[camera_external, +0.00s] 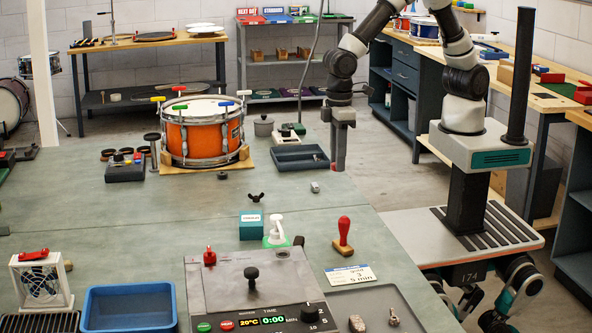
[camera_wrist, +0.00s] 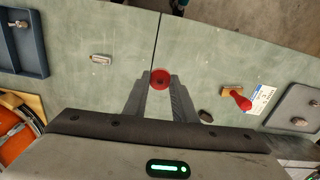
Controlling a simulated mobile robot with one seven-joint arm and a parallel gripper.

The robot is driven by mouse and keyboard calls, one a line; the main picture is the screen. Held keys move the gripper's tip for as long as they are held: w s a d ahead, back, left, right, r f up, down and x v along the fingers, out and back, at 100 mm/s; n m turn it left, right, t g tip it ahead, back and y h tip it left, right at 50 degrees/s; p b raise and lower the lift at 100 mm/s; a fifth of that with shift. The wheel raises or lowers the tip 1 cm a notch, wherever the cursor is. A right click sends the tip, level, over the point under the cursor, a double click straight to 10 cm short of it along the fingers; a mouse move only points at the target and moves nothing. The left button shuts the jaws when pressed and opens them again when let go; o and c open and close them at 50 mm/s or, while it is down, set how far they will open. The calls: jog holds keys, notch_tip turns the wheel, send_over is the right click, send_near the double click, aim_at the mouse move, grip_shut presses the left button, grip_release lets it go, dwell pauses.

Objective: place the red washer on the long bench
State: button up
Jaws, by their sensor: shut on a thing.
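The red washer (camera_wrist: 156,74) is a small red ring with a dark centre, held between my fingertips in the wrist view. My gripper (camera_wrist: 161,82) is shut on it; in the outside view my gripper (camera_external: 338,166) points down beside the dark tray, near the bench's far right edge. I cannot make out the washer there. A large grey-green bench top (camera_external: 330,215) fills the foreground, and it lies below my gripper in the wrist view (camera_wrist: 100,95). I cannot tell for sure which surface is the long bench.
An orange drum (camera_external: 201,139) stands on the bench at left. A dark tray (camera_external: 300,164), a small metal piece (camera_external: 315,187), a black wing nut (camera_external: 256,197) and a red-handled stamp (camera_external: 343,236) lie around. The bench's middle is mostly clear. Another wooden-topped bench (camera_external: 548,98) runs along the right.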

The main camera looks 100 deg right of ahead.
jog(key=b, duration=0.2)
send_over(351, 226)
notch_tip(351, 226, down, 2)
notch_tip(351, 226, down, 10)
jog(key=shift+r+b, duration=0.2)
jog(key=shift+b, duration=0.25)
jog(key=shift+d, duration=0.1)
jog(key=shift+f, duration=0.3)
jog(key=o, duration=1.1)
jog(key=shift+r, duration=0.1)
jog(key=shift+r, duration=0.1)
